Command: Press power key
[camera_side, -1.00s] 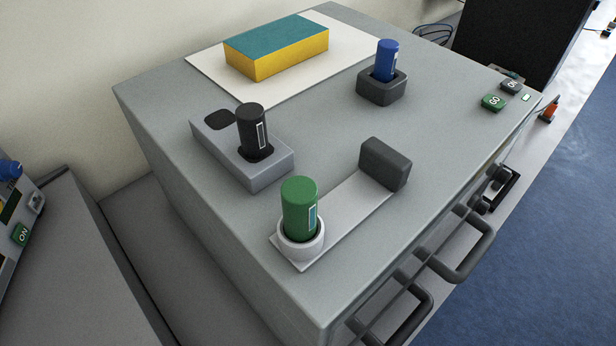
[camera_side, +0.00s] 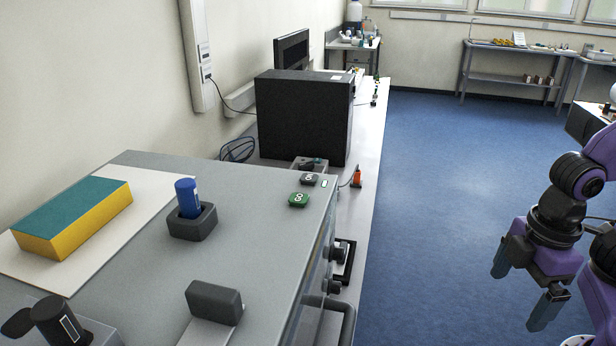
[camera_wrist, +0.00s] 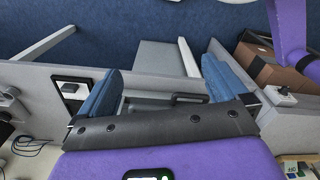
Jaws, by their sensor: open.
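Two small square keys sit at the far right corner of the grey machine top (camera_side: 262,245) in the side view. One is a green key (camera_side: 299,200) with a white mark, the other a dark key (camera_side: 309,179) just behind it. I cannot read for sure which is the power key. A small pale light (camera_side: 324,184) is beside them. My gripper (camera_side: 524,283) hangs at the far right over the blue floor, well apart from the keys. Its blue fingers are spread and empty. In the wrist view my gripper (camera_wrist: 160,72) is open, and neither key can be made out.
A blue-capped tube (camera_side: 187,197) stands in a dark holder (camera_side: 193,224). A yellow and teal block (camera_side: 73,218) lies on a white sheet. A dark block (camera_side: 214,302) stands near the front. A black box (camera_side: 300,118) stands behind the machine. Handles line its right side.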

